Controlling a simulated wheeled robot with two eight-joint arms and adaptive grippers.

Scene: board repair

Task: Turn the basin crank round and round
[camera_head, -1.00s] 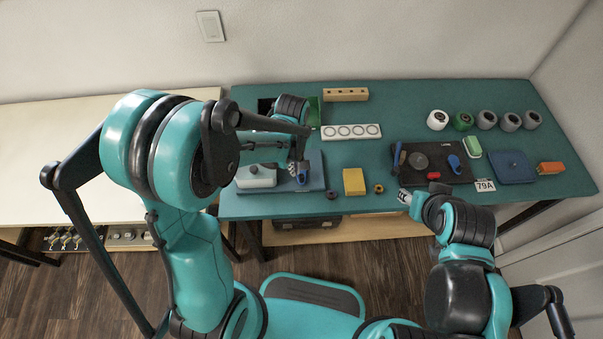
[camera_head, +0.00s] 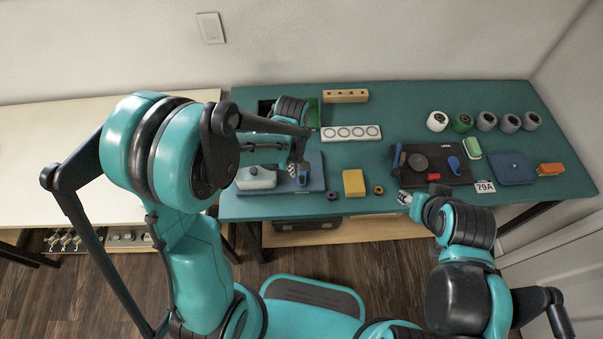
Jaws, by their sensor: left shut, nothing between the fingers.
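A white basin-like box (camera_head: 257,178) sits on a blue base board (camera_head: 317,166) at the table's left front. A small blue part (camera_head: 303,177), which looks like the crank, stands at the box's right side. My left gripper (camera_head: 298,167) is shut and empty, just above or touching this blue part; I cannot tell which. My arm hides part of the board and the box's back. My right gripper (camera_head: 404,197) is small in view at the table's front edge, away from the basin; its jaws are too unclear to read.
A yellow block (camera_head: 354,183) and small rings (camera_head: 333,195) lie right of the board. A white strip with circles (camera_head: 351,133) and a wooden block (camera_head: 346,96) lie behind. A dark mat (camera_head: 432,165) with tools and several rolls (camera_head: 486,121) are farther right.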

